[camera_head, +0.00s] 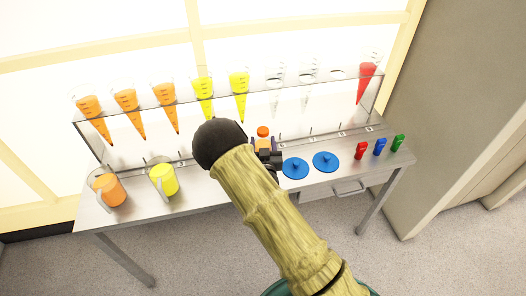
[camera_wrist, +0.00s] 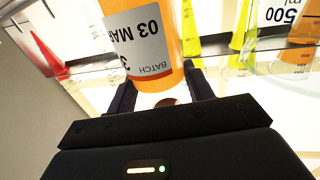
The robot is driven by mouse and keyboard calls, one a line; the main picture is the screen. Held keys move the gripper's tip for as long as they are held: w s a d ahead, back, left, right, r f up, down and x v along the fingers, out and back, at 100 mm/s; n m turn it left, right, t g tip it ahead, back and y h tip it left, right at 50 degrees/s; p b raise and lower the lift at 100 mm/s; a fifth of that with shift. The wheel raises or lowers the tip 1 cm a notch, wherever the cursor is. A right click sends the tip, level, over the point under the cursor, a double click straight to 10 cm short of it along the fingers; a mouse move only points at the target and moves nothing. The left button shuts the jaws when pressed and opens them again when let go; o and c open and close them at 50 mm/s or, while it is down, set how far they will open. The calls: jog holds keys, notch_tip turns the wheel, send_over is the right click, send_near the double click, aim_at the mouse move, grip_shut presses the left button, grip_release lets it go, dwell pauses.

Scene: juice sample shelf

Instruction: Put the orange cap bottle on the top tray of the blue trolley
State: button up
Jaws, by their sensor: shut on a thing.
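The orange cap bottle (camera_head: 263,132) shows its cap and a little of its orange body at the middle of the steel table in the head view. In the wrist view the bottle (camera_wrist: 180,20) is large, orange, with a white label that reads upside down. My gripper (camera_head: 266,150) is at the bottle, its dark fingers on either side of it. In the wrist view my gripper (camera_wrist: 158,88) is shut on the bottle. I cannot tell whether the bottle touches the table. The blue trolley is not in view.
A clear rack (camera_head: 150,107) holds orange, yellow, clear and red cones behind the bottle. Orange (camera_head: 107,188) and yellow (camera_head: 163,179) jugs stand left. Two blue discs (camera_head: 295,168) and small red, blue and green items (camera_head: 379,147) are right. Floor (camera_head: 430,260) is clear at lower right.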

jog(key=shift+f, duration=1.9)
jog(key=shift+f, duration=0.15)
jog(key=o, duration=1.2)
jog(key=shift+o, duration=0.2)
jog(key=s+d+b, duration=0.1)
jog(key=s, duration=1.1)
jog(key=shift+b, duration=0.4)
jog(key=shift+d, duration=0.1)
